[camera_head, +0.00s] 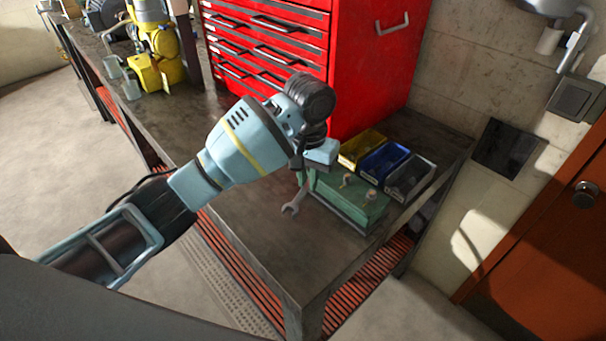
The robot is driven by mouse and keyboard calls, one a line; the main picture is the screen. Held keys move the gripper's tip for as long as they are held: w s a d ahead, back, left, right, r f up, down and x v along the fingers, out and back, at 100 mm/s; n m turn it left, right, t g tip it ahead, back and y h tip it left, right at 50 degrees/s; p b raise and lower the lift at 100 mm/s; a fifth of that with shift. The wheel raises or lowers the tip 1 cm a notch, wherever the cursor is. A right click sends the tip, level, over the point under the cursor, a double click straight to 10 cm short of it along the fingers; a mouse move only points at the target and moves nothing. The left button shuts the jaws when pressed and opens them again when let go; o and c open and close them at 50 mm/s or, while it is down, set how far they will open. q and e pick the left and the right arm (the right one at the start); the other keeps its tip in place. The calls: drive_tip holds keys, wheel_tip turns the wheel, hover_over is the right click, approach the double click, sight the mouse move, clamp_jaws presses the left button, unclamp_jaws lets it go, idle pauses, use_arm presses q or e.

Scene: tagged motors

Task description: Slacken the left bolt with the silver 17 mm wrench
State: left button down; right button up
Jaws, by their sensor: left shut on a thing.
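My left gripper (302,164) is shut on a silver wrench (294,206), which hangs down from it with its open jaw lowest. The size mark on the wrench is too small to read. The wrench is beside the left end of a green block (345,207) on the workbench. Two small brass-coloured bolts stand on the block's top: the left bolt (346,180) and the right bolt (370,196). The wrench jaw is apart from both bolts in the picture. My gripper and wrist hide the block's left end. My right gripper is not in view.
The dark workbench (262,235) has bare room in front of the block. Yellow (362,147), blue (384,161) and dark grey (410,178) bins stand behind the block. A red tool chest (372,70) rises behind my wrist. Yellow equipment (158,45) stands at the far left.

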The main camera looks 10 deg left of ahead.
use_arm(q)
drive_tip(key=shift+d, duration=0.2)
drive_tip(key=shift+s+d+n, duration=0.1)
drive_tip(key=shift+d+n, duration=0.55)
drive_tip(key=shift+n, duration=0.45)
drive_tip(key=shift+a, duration=0.1)
drive_tip(key=shift+a+m, duration=0.15)
drive_tip(key=shift+m, duration=0.15)
drive_tip(key=shift+r, duration=0.75)
drive_tip(key=shift+r, duration=0.95)
